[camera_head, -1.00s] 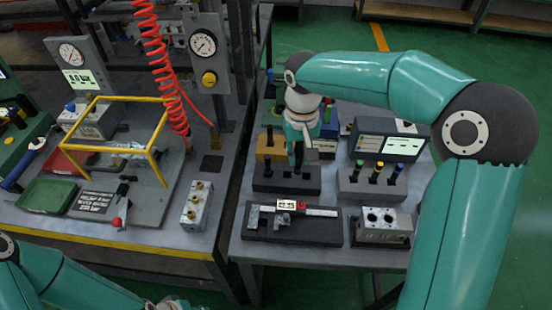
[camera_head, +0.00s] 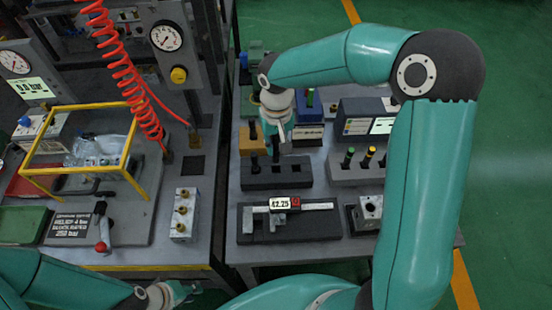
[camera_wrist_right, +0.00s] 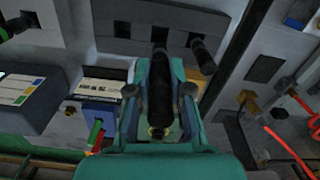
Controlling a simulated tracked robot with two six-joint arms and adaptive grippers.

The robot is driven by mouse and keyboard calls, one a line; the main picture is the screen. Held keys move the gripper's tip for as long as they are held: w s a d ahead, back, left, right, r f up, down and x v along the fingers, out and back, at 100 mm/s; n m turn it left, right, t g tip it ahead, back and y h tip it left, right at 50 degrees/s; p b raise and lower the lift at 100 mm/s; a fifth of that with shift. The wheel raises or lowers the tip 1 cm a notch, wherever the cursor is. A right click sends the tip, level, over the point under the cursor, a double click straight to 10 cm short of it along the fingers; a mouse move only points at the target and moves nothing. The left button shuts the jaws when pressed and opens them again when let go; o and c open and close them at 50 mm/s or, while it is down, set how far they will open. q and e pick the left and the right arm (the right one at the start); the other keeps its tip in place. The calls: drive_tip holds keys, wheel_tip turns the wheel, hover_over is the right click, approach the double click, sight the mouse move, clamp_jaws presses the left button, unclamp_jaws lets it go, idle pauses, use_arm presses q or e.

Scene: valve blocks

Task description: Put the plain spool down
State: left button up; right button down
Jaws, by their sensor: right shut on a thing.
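My right gripper (camera_head: 277,132) is over the dark block with square holes (camera_head: 290,178). It is shut on a plain black spool (camera_wrist_right: 160,90), which stands between the two fingers in the right wrist view. The spool's far end overlaps the dark block (camera_wrist_right: 125,30) in that view; I cannot tell whether it is in a hole. A second black spool (camera_wrist_right: 203,54) stands in the same block, to the right of the held one. My left gripper (camera_head: 172,292) is at the bottom of the head view, away from the blocks; its fingers are unclear.
A grey block (camera_head: 345,172) with green- and yellow-topped spools stands to the right. A caliper (camera_head: 290,206) lies on a dark stand in front. A metal valve block (camera_head: 183,213), a yellow frame (camera_head: 75,105) and a red coiled hose (camera_head: 125,75) are on the left bench.

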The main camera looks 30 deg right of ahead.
sight(276, 162)
drive_tip(key=shift+f+p, duration=0.3)
drive_tip(key=shift+f, duration=3.35)
drive_tip(key=shift+f, duration=0.2)
drive_tip(key=c, duration=1.1)
unclamp_jaws()
drive_tip(key=shift+r, duration=0.1)
drive_tip(key=shift+o, duration=0.2)
drive_tip(key=shift+r, duration=0.1)
wheel_tip(276, 162, up, 12)
drive_tip(key=shift+b, duration=0.55)
